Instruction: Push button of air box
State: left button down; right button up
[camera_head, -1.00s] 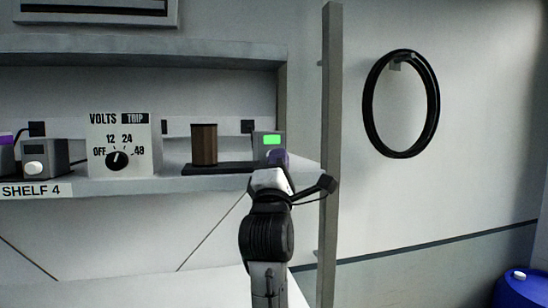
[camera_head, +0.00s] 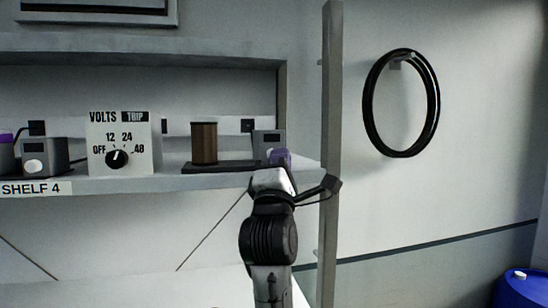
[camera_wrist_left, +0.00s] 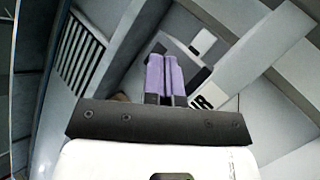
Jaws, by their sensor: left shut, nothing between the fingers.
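The air box, a small grey box (camera_head: 268,138) with a dark display, stands at the right end of the shelf. Its display is unlit. My left gripper (camera_head: 281,157) is in front of the box's lower right part, with its purple fingers shut and empty. The button is hidden or too small to make out, and I cannot tell whether the fingertips touch the box. My right gripper is not in view.
On the shelf (camera_head: 230,180) stand a brown cylinder (camera_head: 204,143) on a dark base, a white volts dial panel (camera_head: 119,160) and another grey box (camera_head: 45,152). A grey post (camera_head: 330,230) rises just right of my arm. A black hose loop (camera_head: 437,104) hangs on the wall.

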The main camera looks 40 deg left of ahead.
pick_arm(q)
jog(key=shift+s+d+b, duration=0.15)
jog(key=shift+s+d, duration=0.4)
jog(key=shift+d, duration=0.3)
jog(key=shift+s+d+b, duration=0.2)
jog(key=shift+s+d, duration=0.35)
jog(key=shift+d, duration=0.25)
jog(key=shift+s+d+b, duration=0.15)
jog(key=shift+s+d, duration=0.4)
jog(key=shift+d, duration=0.3)
